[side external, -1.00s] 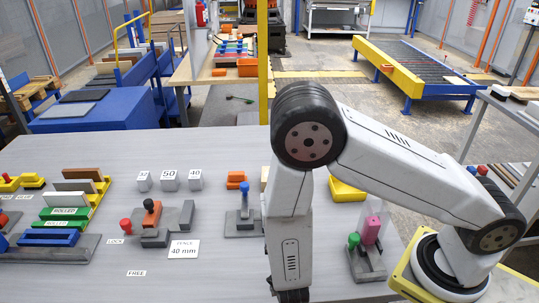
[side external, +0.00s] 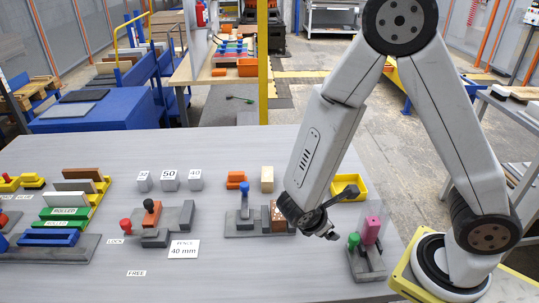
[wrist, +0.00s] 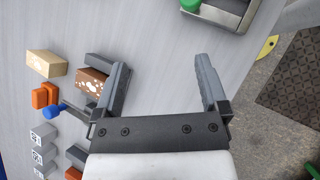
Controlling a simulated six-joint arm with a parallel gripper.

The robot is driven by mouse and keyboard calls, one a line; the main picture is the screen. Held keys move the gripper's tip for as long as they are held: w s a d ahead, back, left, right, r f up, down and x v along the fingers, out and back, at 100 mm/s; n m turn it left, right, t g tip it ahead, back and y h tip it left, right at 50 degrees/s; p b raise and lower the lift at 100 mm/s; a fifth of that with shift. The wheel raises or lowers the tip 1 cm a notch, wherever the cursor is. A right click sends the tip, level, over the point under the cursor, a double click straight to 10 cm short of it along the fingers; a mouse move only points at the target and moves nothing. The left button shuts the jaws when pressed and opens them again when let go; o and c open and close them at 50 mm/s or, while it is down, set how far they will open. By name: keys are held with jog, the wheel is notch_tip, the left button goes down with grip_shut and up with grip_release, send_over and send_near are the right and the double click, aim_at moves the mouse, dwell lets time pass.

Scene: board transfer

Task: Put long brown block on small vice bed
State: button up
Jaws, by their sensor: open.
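A long brown block (side external: 83,173) stands on edge at the back of the coloured rack at left. A brown block with pale spots (side external: 277,215) sits at the blue-knobbed vice (side external: 243,222); it also shows in the wrist view (wrist: 92,82). I cannot tell which vice is the small one. My gripper (side external: 324,229) is open and empty above the table, between the blue- and green-knobbed vices; its spread fingers show in the wrist view (wrist: 163,68).
Grey number blocks (side external: 169,180), orange blocks (side external: 236,180) and a tan block (side external: 267,178) stand behind the vices. A yellow bin (side external: 348,187) is at the back right. A "40 mm" card (side external: 183,250) lies in front.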

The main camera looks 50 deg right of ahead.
notch_tip(320, 180, up, 8)
jog(key=w+m+t+y, duration=0.2)
jog(key=m+y, duration=0.6)
jog(key=m, duration=0.5)
jog(key=shift+w+a+m+t, duration=0.15)
jog(key=shift+m+t, duration=0.15)
jog(key=shift+t, duration=0.3)
